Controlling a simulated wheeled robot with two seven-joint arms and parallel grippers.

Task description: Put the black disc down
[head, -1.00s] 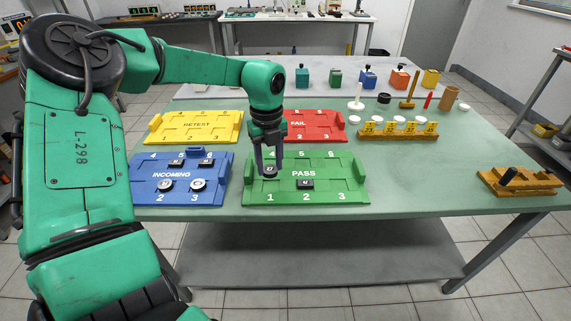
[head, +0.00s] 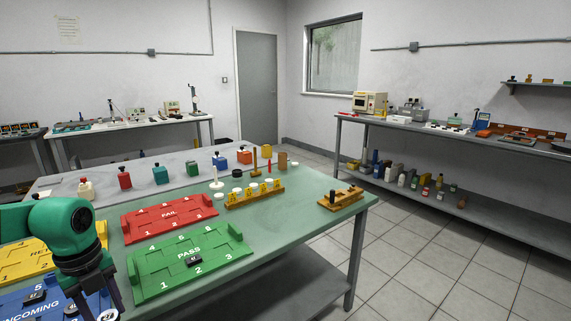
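My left gripper (head: 96,301) points down at the lower left, beside the left edge of the green PASS tray (head: 224,258). Its two dark fingers stand apart, and their tips are close to the bottom edge of the picture. A pale-faced disc (head: 108,316) shows at the tips, cut by the edge; I cannot tell whether it is held or lies below. The black disc seen earlier between the fingers is not clear now. A black numbered piece (head: 194,261) lies by PASS slot 2. The blue INCOMING tray (head: 14,308) is partly cut off. My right gripper is out of view.
A red FAIL tray (head: 190,211) and yellow RETEST tray (head: 12,270) lie behind. A wooden rack with yellow tags (head: 262,198) and a wooden stand (head: 342,202) are to the right. PASS slots 1, 3 and 4 look bare.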

